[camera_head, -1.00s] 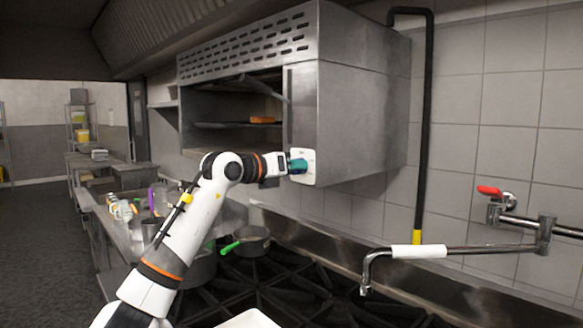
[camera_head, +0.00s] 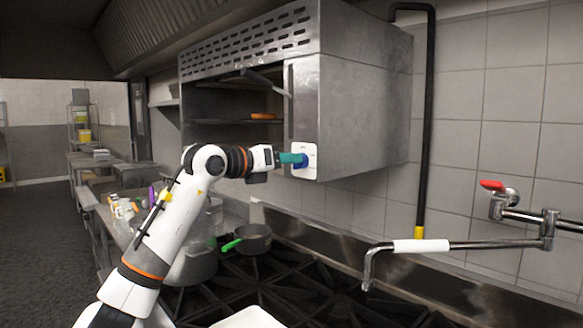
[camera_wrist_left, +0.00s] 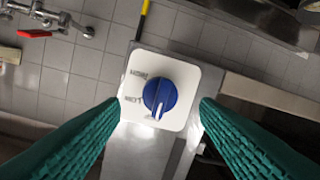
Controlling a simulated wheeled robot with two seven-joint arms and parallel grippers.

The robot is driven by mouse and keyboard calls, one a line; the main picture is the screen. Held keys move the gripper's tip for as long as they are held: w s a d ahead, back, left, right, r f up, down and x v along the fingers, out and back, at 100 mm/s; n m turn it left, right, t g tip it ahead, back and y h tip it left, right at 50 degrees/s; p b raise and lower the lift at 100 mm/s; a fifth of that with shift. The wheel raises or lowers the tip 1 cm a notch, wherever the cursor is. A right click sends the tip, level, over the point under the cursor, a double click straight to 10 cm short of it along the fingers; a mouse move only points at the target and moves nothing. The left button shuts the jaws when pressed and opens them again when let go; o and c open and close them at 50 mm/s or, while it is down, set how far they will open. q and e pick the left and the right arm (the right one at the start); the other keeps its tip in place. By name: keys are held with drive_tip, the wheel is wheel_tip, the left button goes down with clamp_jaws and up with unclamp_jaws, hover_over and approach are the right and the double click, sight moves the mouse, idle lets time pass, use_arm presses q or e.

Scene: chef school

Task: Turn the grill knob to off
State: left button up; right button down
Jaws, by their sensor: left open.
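The grill (camera_head: 365,105) is a steel wall unit with an open front. Its blue round knob (camera_head: 304,160) sits on a white square plate (camera_head: 309,149) at the lower front corner. In the left wrist view the knob (camera_wrist_left: 160,95) has a white pointer mark toward the bottom of the picture. Dark labels (camera_wrist_left: 136,75) stand on the plate, too small to read surely. My left gripper (camera_head: 293,158) is open, with teal fingers (camera_wrist_left: 160,108) at either side of the knob's line, just short of it. They appear apart from the knob. My right gripper is not in view.
Below is a black stove (camera_head: 290,290) with a green-handled pan (camera_head: 254,238) and a pot. A pot-filler tap (camera_head: 420,246) reaches from the tiled wall at right. A black pipe (camera_head: 425,130) runs beside the grill. A cluttered counter lies left.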

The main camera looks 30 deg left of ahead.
use_arm(q)
drive_tip(key=b+v, duration=0.2)
drive_tip(key=v, duration=0.6)
drive_tip(key=shift+a+r, duration=0.1)
drive_tip(key=shift+r, duration=0.05)
